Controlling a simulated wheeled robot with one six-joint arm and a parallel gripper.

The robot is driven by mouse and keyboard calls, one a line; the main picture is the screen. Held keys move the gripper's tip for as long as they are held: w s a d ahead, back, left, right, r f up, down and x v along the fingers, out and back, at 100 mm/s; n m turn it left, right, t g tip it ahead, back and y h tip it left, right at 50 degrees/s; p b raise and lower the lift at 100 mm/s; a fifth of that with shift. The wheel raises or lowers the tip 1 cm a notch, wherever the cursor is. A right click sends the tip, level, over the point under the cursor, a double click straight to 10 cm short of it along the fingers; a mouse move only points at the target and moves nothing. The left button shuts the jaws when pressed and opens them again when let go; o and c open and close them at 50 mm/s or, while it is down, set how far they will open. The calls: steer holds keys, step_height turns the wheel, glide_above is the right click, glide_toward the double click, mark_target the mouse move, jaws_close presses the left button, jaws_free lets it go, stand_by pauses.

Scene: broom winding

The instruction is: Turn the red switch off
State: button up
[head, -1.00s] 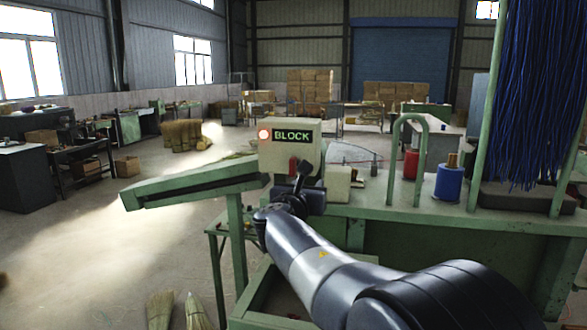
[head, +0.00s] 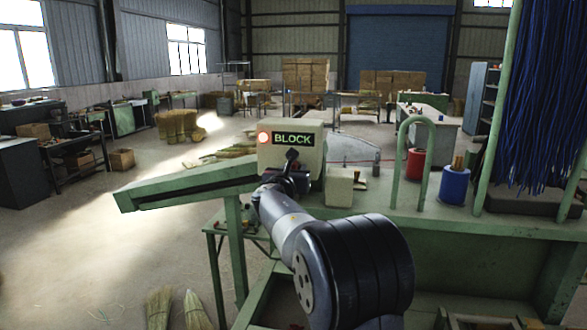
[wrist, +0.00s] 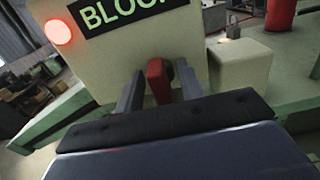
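The red switch (wrist: 159,80) shows in the wrist view on the front of a cream control box (head: 310,143). In the head view my arm hides the switch. My gripper (wrist: 158,88) has its two fingers apart, one on each side of the switch. I cannot tell whether either finger touches it. The box carries a sign reading BLOCK (head: 293,139) and a lit red lamp (head: 264,138).
The box stands on a green bench (head: 460,225). A smaller cream block (head: 340,187) sits to its right. A green hoop (head: 405,165), a red spool (head: 415,163), a blue spool (head: 452,185) and hanging blue bristles (head: 545,95) stand farther right.

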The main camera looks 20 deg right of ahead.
steer(key=shift+c, duration=0.3)
steer(key=c, duration=0.7)
steer(key=shift+o, duration=0.2)
steer(key=shift+f+b, duration=0.1)
steer(key=shift+b, duration=0.2)
steer(key=shift+d+f+m+b, duration=0.1)
steer(key=shift+f+m+b, duration=0.05)
steer(key=shift+m+b, duration=0.9)
steer(key=m+b, duration=0.4)
steer(key=shift+s, duration=0.1)
steer(key=m+b, duration=0.5)
steer(key=m, duration=0.1)
steer(key=shift+d+f+m+b, duration=0.15)
steer(key=shift+m+b, duration=0.2)
steer(key=shift+b, duration=0.05)
steer(key=shift+m+b, duration=1.7)
steer(key=shift+m, duration=0.9)
